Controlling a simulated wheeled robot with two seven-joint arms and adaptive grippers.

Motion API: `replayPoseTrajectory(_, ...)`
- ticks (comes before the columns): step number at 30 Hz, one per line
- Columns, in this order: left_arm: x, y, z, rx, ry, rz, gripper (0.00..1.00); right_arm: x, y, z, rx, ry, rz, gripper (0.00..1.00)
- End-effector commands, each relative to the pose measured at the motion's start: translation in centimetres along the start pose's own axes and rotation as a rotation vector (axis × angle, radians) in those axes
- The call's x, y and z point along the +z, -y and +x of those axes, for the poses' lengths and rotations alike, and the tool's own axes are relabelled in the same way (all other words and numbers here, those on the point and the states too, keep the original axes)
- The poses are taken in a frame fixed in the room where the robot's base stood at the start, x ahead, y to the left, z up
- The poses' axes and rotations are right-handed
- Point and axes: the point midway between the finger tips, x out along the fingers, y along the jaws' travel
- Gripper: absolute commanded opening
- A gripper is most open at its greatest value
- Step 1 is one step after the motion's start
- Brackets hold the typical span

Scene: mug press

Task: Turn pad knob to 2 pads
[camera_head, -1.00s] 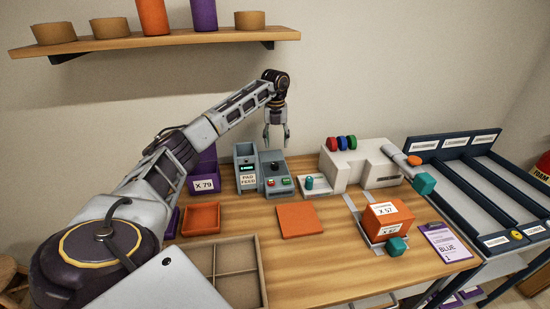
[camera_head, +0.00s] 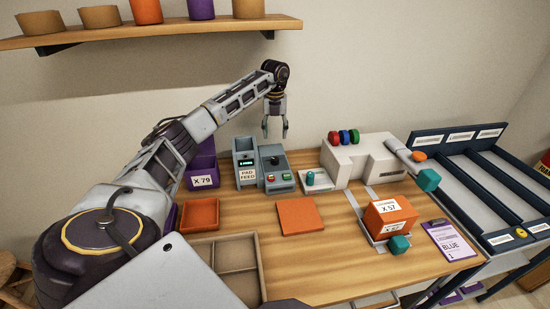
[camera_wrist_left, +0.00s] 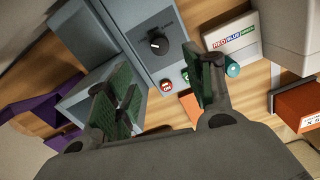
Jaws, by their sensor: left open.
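The pad knob (camera_wrist_left: 158,45) is a round black dial with a light pointer line on the grey control box. In the left wrist view it lies beyond and between my open fingers, and nothing touches it. In the head view the knob (camera_head: 275,161) sits on the box's upper face, below my gripper. The labels around the dial are too small to read. My left gripper (camera_head: 275,134) points down above the box, open and empty; its fingers also show in the left wrist view (camera_wrist_left: 165,95). My right gripper is not in view.
The pad feed bin (camera_head: 245,163) stands left of the knob box (camera_head: 277,178), with a small lit display. A red button (camera_wrist_left: 166,86) and a green button sit below the knob. The white press (camera_head: 358,155) stands to the right. An orange pad (camera_head: 299,216) lies in front.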

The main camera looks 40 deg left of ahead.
Motion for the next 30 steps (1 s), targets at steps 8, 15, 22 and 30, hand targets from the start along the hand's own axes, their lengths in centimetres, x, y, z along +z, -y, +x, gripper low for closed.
replayPoseTrajectory(8,-0.1,0.0,3.2,0.002,-0.002,0.000,0.53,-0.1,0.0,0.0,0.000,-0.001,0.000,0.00)
replayPoseTrajectory(15,-0.1,0.0,6.3,0.002,-0.002,0.000,0.53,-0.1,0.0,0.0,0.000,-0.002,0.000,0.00)
replayPoseTrajectory(22,-0.1,0.0,9.4,0.002,-0.003,0.000,0.53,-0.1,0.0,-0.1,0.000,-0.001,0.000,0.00)
replayPoseTrajectory(30,0.0,0.0,12.1,0.000,0.000,0.001,0.53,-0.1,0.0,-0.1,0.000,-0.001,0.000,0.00)
